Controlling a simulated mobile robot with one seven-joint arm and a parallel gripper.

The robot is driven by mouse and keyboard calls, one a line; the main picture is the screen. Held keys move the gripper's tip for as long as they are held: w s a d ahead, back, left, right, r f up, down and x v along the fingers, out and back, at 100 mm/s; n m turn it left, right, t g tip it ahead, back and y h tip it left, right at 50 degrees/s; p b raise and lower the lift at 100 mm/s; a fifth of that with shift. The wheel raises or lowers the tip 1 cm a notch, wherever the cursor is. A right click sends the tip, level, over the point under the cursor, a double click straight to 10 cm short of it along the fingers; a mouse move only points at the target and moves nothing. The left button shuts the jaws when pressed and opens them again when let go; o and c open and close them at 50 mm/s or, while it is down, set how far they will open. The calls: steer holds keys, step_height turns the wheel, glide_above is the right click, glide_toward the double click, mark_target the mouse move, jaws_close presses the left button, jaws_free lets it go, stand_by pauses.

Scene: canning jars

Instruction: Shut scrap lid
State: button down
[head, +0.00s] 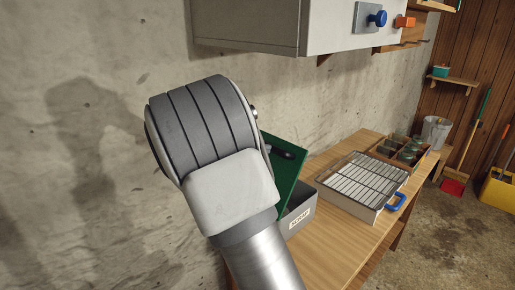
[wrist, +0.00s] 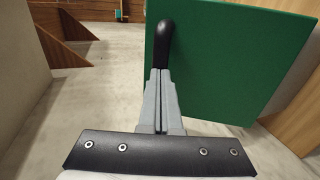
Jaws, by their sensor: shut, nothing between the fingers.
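The green scrap lid (head: 289,176) stands raised and tilted open above the grey scrap box (head: 299,218), which has a white label on its front. In the wrist view the lid (wrist: 235,60) is a broad green panel filling the upper right. A black handle (wrist: 163,42) shows at its left edge. My gripper (wrist: 159,74) is shut and empty, its fingertips close to the handle's lower end; I cannot tell whether they touch. In the head view my arm covers part of the lid and box and hides the fingers.
A tray with a wire rack (head: 362,182) stands on the wooden bench (head: 352,238) right of the box, with a blue handle (head: 396,202) at its front. A jar crate (head: 400,150) lies behind it. A wall cabinet (head: 290,25) hangs above, and the concrete wall is close behind.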

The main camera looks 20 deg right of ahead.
mark_target(283, 144)
steer(key=w+d+y+p, duration=0.1)
steer(key=d+p, duration=0.1)
steer(key=w+d+f+g+y+p, duration=0.1)
steer(key=d+y+p, duration=0.1)
steer(key=d+p, duration=0.1)
steer(key=w+d+f+g+y+p, duration=0.1)
steer(key=d+p, duration=0.1)
steer(key=d, duration=0.1)
steer(key=shift+w+d+y+p, duration=0.1)
steer(key=shift+d+y+p, duration=0.1)
steer(key=shift+y+p, duration=0.2)
steer(key=w+d+f+g+y, duration=0.1)
steer(key=w+d+f+y, duration=0.1)
steer(key=d+f, duration=0.5)
step_height(283, 144, down, 3)
steer(key=shift+w+r+p, duration=0.2)
steer(key=shift+w+p, duration=0.2)
steer(key=shift+w, duration=0.15)
steer(key=shift+a, duration=0.1)
steer(key=v, duration=0.6)
steer(key=b+v, duration=0.1)
steer(key=v, duration=0.5)
steer(key=shift+d+r, duration=0.15)
steer(key=shift+d, duration=0.1)
